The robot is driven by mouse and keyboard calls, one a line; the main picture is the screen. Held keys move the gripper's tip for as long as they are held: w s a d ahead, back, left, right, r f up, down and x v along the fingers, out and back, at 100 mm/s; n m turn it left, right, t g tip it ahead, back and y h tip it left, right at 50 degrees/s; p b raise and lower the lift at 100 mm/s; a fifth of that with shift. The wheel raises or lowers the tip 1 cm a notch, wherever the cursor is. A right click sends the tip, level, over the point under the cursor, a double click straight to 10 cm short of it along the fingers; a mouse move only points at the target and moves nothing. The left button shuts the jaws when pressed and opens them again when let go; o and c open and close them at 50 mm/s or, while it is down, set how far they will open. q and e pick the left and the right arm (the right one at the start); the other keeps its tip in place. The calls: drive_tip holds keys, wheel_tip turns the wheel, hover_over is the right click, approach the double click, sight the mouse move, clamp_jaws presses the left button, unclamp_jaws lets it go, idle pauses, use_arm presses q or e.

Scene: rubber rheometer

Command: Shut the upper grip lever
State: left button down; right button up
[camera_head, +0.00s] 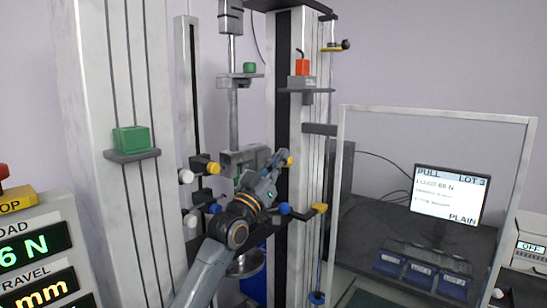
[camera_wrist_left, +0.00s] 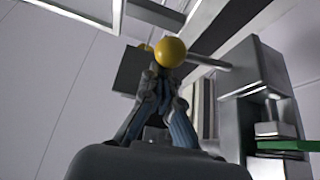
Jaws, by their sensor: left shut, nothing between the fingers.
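The upper grip (camera_head: 240,157) is a grey block hanging under the rod between the machine's columns. A yellow knob (camera_head: 213,168) shows at its left, and another yellow knob (camera_head: 289,161) shows at its right beside my fingertips. My left gripper (camera_head: 281,157) is shut and empty, reaching up in front of the grip's right side. In the left wrist view a yellow ball knob (camera_wrist_left: 171,52) appears right at the tips of my closed fingers (camera_wrist_left: 160,75); I cannot tell whether they touch. A second bit of yellow shows behind it. My arm hides part of the grip.
Below are blue knobs (camera_head: 284,208) of the lower grip and white knobs (camera_head: 185,176) at the left. The tall columns (camera_head: 112,220) flank the work space. A framed clear panel (camera_head: 436,112) and a screen (camera_head: 448,196) stand at the right.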

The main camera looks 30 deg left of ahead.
sight(287, 166)
use_arm(q)
drive_tip(key=f+b, duration=0.2)
drive_tip(key=f, duration=0.1)
drive_tip(key=shift+w+d+f, duration=0.15)
drive_tip(key=shift+d+f, duration=0.05)
drive_tip(key=shift+d, duration=0.2)
drive_tip(key=shift+a+f+b, duration=0.2)
drive_tip(key=shift+f+b, duration=0.25)
drive_tip(key=shift+f, duration=0.1)
drive_tip(key=shift+f, duration=0.1)
drive_tip(key=shift+f, duration=0.2)
drive_tip(key=v, duration=1.2)
drive_tip(key=shift+s+r, duration=0.2)
drive_tip(key=shift+r, duration=0.1)
